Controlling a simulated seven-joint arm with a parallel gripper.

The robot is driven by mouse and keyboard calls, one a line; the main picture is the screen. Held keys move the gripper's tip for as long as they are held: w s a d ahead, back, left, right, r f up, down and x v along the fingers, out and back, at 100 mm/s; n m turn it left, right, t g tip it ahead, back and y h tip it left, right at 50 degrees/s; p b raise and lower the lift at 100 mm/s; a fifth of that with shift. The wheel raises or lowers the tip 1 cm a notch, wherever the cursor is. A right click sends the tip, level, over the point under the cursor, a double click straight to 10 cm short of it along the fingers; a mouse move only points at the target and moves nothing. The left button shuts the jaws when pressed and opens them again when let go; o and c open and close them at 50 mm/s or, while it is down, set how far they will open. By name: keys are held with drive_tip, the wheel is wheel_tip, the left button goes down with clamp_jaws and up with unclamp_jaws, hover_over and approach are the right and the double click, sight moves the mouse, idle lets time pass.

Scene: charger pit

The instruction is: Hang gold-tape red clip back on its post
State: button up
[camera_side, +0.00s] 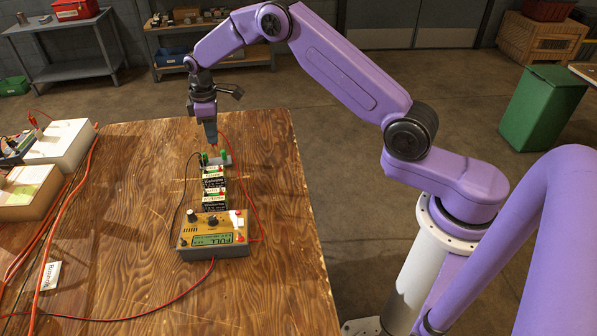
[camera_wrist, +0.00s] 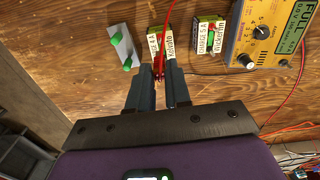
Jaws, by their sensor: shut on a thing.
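My gripper (camera_wrist: 158,92) is shut on a red clip (camera_wrist: 159,66), with a red wire running up from it in the wrist view. I cannot make out gold tape on it. In the side view my gripper (camera_side: 210,143) points down just above the far end of the battery row, and the clip is hidden there. A grey bracket (camera_wrist: 120,43) with two green posts (camera_wrist: 126,63) stands left of the fingers in the wrist view. The clip is beside the labelled battery (camera_wrist: 170,42); I cannot tell whether they touch.
A second battery (camera_wrist: 208,36) and the yellow charger (camera_side: 212,234), its display reading FULL, stand in line with the first. A black wire and a red wire flank the row. More boxes (camera_side: 62,143) and red cables lie at the left. The wooden table (camera_side: 280,260) is clear at right.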

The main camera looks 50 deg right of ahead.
wheel_tip(320, 180, up, 2)
drive_tip(key=shift+r, duration=0.1)
drive_tip(key=s+a, duration=0.7)
drive_tip(key=s, duration=0.4)
drive_tip(key=s+a, duration=0.7)
drive_tip(key=s, duration=0.4)
drive_tip(key=shift+s+a+f, duration=0.25)
drive_tip(key=shift+f, duration=0.2)
drive_tip(key=shift+f, duration=3.3)
drive_tip(key=shift+f, duration=0.25)
drive_tip(key=o, duration=0.9)
